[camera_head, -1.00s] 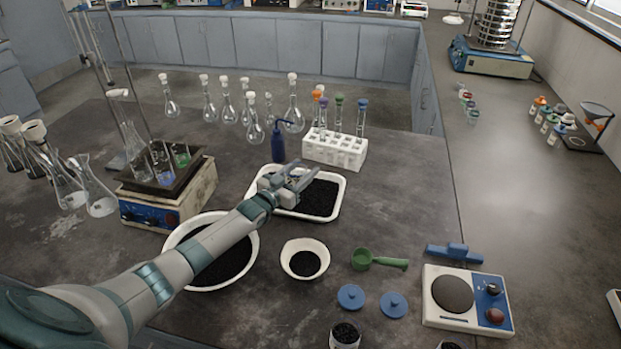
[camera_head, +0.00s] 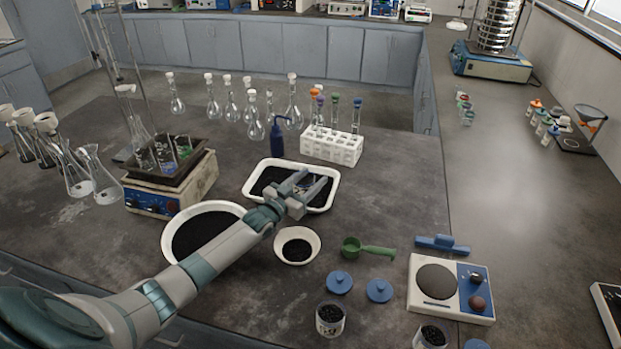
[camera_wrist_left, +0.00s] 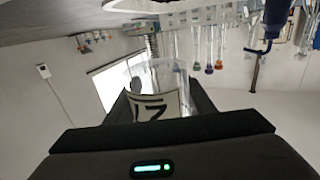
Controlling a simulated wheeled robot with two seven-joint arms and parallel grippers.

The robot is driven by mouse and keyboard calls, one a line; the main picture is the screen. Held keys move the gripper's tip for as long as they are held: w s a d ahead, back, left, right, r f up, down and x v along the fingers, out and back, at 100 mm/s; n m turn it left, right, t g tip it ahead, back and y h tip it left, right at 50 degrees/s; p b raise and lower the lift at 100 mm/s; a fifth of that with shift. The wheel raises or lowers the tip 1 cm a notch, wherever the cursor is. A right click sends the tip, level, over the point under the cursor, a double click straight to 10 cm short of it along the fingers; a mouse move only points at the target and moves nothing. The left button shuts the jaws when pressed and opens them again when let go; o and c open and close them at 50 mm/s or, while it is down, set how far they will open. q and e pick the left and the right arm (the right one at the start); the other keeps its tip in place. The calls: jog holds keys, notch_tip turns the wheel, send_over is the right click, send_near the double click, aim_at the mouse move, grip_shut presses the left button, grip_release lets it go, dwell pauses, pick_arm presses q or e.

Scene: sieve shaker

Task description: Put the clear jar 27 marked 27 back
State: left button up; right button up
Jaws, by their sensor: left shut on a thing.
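My left gripper (camera_head: 306,188) is over the front part of the white tray of black granules (camera_head: 333,196). It is shut on a clear jar (camera_wrist_left: 172,78), which shows between the fingers in the left wrist view. The jar carries a pale label with dark digits; the last reads as 7, and the first is not clear. In the head view the jar is hard to make out against the tray. Its contents cannot be told. My right gripper is not in view.
A small white bowl (camera_head: 297,257) and a large basin (camera_head: 165,243) stand nearer. A green scoop (camera_head: 352,247), blue lids (camera_head: 379,290), a filled jar (camera_head: 330,319) and a hotplate (camera_head: 437,309) are to the right. A white tube rack (camera_head: 331,151) and a blue bottle (camera_head: 277,138) stand behind the tray.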

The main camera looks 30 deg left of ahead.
pick_arm(q)
jog(key=s+d+r+y, duration=0.1)
jog(key=s+d+r, duration=0.3)
jog(key=s+d, duration=0.3)
jog(key=s+d+r+n, duration=0.1)
jog(key=s+d+r, duration=0.3)
jog(key=s, duration=1)
jog(key=s+d+r+y, duration=0.1)
jog(key=s+d+r, duration=0.3)
jog(key=s+d, duration=0.5)
jog(key=shift+s+d+r+y, duration=0.25)
jog(key=shift+s+d+y, duration=0.1)
jog(key=shift+s, duration=0.8)
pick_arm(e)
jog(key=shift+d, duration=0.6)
